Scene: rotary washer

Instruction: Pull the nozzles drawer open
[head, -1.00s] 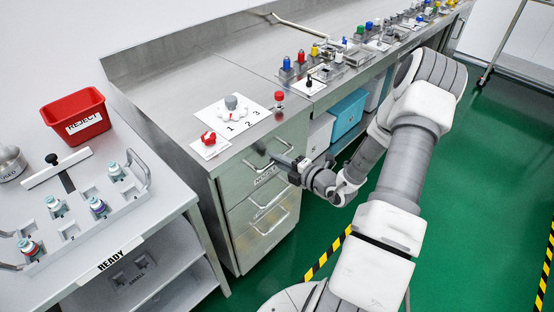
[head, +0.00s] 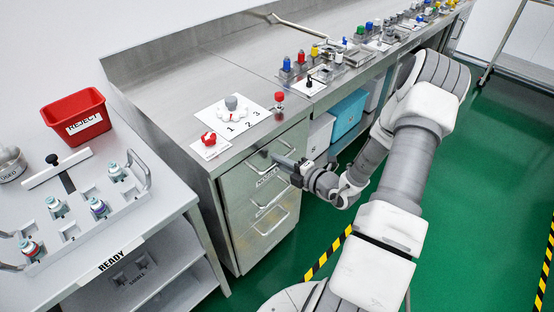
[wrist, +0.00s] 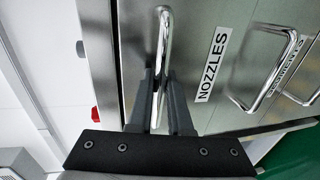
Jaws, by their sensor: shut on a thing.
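The nozzles drawer (head: 245,188) is the top drawer of the steel cabinet under the counter. Its label (wrist: 212,65) reads NOZZLES in the wrist view. Its bar handle (wrist: 165,35) runs upright in that view. My gripper (wrist: 160,80) is shut on this handle, with one finger on each side of the bar. In the head view my gripper (head: 279,161) reaches the handle from the right. The drawer front looks about level with the cabinet face; I cannot tell whether there is a small gap. The drawer's inside is hidden.
Below are two more drawers with bar handles, the middle handle (head: 270,204) and the lowest handle (head: 272,224). A red knob part (head: 209,139) and a numbered card (head: 236,116) lie on the counter above. The green floor (head: 480,190) in front is clear.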

